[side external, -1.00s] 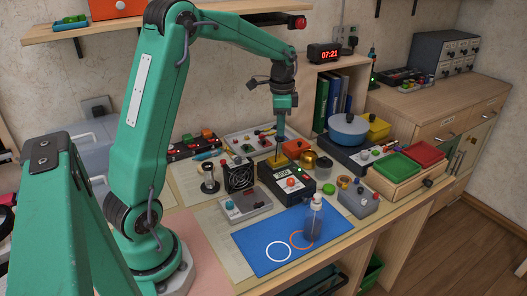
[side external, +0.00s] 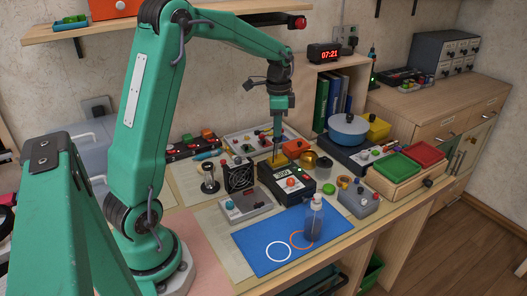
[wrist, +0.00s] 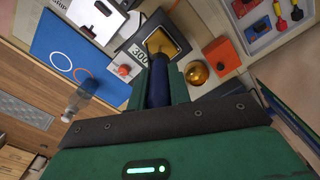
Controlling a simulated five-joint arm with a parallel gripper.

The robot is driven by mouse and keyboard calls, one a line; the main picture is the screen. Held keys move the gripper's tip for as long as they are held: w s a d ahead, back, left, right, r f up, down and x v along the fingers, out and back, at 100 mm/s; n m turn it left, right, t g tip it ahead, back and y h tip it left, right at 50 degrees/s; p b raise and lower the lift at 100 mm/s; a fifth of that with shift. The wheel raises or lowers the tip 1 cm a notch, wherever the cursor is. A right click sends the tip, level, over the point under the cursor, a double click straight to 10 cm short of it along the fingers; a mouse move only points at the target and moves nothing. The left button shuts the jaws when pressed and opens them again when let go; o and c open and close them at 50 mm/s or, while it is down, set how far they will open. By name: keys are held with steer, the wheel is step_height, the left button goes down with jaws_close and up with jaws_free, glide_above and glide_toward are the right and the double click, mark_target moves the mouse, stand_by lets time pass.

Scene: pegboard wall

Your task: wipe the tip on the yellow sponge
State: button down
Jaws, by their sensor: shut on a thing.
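My gripper (side external: 280,112) is shut on a soldering iron, whose dark blue handle (wrist: 157,85) points down and away from the wrist camera. The yellow sponge (wrist: 164,42) lies in a dark holder at the back of the soldering station (side external: 288,184), whose display reads 300 in the wrist view. The iron's thin tip is over the sponge in both views. I cannot tell whether the tip touches it. In the side view the sponge (side external: 276,163) is small and partly behind the iron.
A brass-coloured ball-like pot (wrist: 197,73) and an orange block (wrist: 221,56) stand close beside the sponge. A black fan (side external: 239,177) is to the left. A clear bottle (side external: 315,218) stands on the blue mat (side external: 262,262) in front. A tray of small parts (side external: 258,139) lies behind.

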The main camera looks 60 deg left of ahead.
steer(key=shift+r, duration=2.5)
steer(key=shift+s, duration=0.1)
